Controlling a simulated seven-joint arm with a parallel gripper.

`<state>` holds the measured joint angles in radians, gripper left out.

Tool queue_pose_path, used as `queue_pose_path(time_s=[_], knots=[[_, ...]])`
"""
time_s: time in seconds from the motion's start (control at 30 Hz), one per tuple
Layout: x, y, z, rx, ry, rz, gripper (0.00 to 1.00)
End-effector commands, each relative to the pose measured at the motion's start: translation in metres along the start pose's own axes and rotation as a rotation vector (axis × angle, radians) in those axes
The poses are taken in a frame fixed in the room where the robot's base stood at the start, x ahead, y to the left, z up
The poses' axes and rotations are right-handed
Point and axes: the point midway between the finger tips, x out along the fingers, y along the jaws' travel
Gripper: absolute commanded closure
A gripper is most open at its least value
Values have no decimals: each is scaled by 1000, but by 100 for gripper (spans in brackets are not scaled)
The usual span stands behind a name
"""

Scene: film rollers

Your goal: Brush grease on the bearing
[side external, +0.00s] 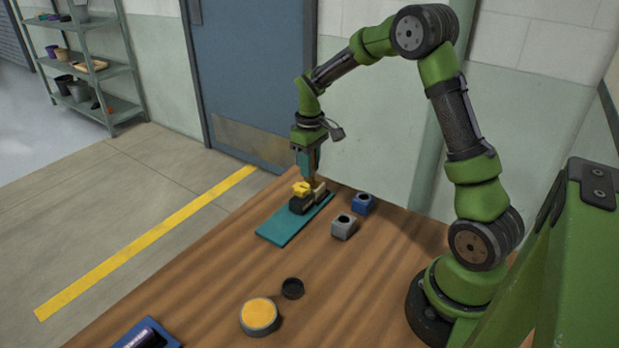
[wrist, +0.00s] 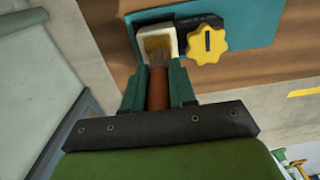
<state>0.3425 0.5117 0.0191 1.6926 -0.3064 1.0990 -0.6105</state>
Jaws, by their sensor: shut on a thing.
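My gripper (side external: 308,172) is above the far end of a teal plate (side external: 282,226). In the wrist view its teal fingers (wrist: 158,90) are shut on the brown handle of a brush (wrist: 158,87). The handle points down at a cream piece (wrist: 170,27) with amber inside, likely the bearing; whether the bristles touch it I cannot tell. Next to the cream piece is a black block with a yellow knob (wrist: 208,44); the knob also shows in the side view (side external: 301,188). An open tin of orange-yellow grease (side external: 260,312) stands near the front of the table.
A grey block (side external: 344,228) and a blue block (side external: 362,204), each with a round hole, stand right of the plate. A black round cap (side external: 292,288) lies near the tin. A blue tray (side external: 165,340) with a dark cylinder is at the lower left. The table between is clear.

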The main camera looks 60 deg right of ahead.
Motion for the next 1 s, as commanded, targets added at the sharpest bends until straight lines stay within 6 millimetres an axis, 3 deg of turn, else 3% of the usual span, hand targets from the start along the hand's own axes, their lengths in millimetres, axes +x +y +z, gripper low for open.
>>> queue_pose_path(time_s=[0.17, 0.23, 0.3, 1.0], knots=[[1, -1, -17, -1, 0, 1, 100], [-6, 0, -16, 1, 1, 1, 100], [-25, 0, -16, 2, 7, 2, 100], [-81, -1, -15, 1, 2, 0, 100]])
